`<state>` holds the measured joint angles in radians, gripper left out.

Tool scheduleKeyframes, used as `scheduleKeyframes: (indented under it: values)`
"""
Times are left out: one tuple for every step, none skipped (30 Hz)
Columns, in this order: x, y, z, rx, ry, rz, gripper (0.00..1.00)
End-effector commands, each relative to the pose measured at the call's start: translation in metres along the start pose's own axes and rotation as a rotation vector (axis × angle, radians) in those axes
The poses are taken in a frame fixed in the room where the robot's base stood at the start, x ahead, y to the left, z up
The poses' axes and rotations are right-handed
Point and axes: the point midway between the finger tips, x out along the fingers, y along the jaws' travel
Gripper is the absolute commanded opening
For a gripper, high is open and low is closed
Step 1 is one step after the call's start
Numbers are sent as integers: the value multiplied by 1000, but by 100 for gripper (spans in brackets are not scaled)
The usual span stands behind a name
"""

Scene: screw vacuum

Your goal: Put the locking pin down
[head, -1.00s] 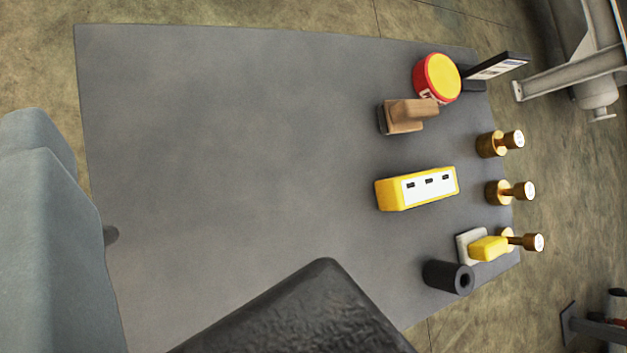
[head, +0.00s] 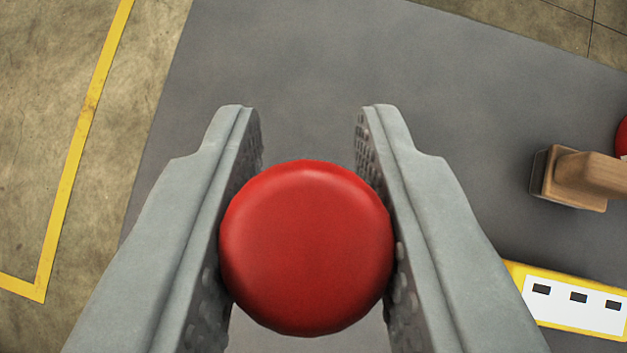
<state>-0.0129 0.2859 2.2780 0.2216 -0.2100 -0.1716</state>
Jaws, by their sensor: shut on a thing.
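A round red knob (head: 306,248), which I take to be the head of the locking pin, sits between the fingers of my gripper (head: 308,112). The gripper is shut on it, with a grey finger pressing each side. The knob faces the camera and hides whatever part of the pin lies beneath it. I cannot tell the gap between the pin and the grey tabletop (head: 310,60) below. The tabletop around the fingertips is bare.
A wooden brush-like or stamp-like block (head: 580,180) stands to the right. A yellow block with a white slotted face (head: 575,303) lies at the lower right, and a red edge shows at the right border. Concrete floor with a yellow line (head: 85,130) lies left.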

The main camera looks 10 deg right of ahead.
Motion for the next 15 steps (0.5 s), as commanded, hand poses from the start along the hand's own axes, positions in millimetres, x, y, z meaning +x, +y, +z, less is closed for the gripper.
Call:
scheduleKeyframes:
  values:
    - [2,0,2,-1,0,0,3]
    - [2,0,2,0,0,0,3]
    - [4,0,4,0,1,0,3]
    - [5,0,5,1,1,0,3]
    - [6,0,6,1,1,0,3]
    - [9,0,9,1,-1,0,3]
    - [12,0,12,0,-2,0,3]
    - [15,0,15,-1,-2,0,3]
    - [18,0,18,0,-1,0,3]
    - [21,0,21,1,-1,0,3]
    - [24,0,24,1,-1,0,3]
    - [26,0,26,1,-1,0,3]
    - [28,0,28,0,0,0,3]
    - [29,0,28,0,1,0,3]
    - [29,0,29,0,2,0,3]
